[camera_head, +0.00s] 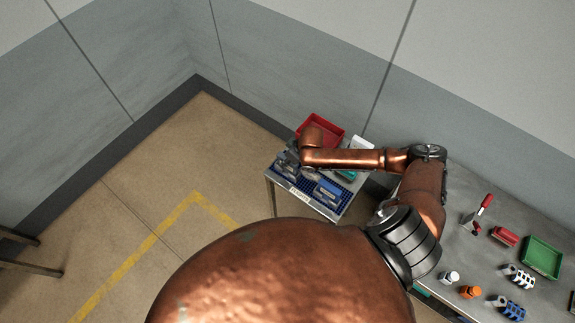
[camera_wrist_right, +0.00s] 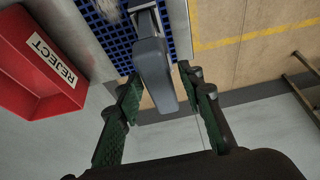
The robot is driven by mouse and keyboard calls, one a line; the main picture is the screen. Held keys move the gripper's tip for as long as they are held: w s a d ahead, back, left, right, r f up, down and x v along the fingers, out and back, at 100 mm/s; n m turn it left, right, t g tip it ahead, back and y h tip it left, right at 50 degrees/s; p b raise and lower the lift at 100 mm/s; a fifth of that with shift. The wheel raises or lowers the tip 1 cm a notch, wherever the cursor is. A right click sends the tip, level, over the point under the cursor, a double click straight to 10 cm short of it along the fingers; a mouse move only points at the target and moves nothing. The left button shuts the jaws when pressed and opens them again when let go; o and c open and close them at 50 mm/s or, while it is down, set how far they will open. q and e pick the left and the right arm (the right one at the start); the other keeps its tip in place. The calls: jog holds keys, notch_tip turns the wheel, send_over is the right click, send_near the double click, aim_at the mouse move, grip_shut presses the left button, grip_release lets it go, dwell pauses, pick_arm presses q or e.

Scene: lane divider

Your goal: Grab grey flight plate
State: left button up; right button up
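A grey plate-like piece (camera_wrist_right: 152,65), which I take as the grey flight plate, stands on the blue grid mat (camera_wrist_right: 116,44) in the right wrist view. My right gripper (camera_wrist_right: 160,77) is open, with its green-padded fingers on either side of the grey piece. A gap shows between the piece and the fingers. In the head view my right arm reaches over the small table, and my right gripper (camera_head: 287,158) is at its left side, partly hidden by the arm. The grey piece cannot be made out clearly there. My left gripper is not in view.
A red tray (camera_head: 328,128) labelled REJECT is close by; it also shows in the wrist view (camera_wrist_right: 38,70). A blue piece (camera_head: 328,191) stands on the same mat. The grey bench (camera_head: 465,250) at right holds a green tray (camera_head: 541,257) and several small parts.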

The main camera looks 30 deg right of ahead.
grip_shut()
dwell(0.7)
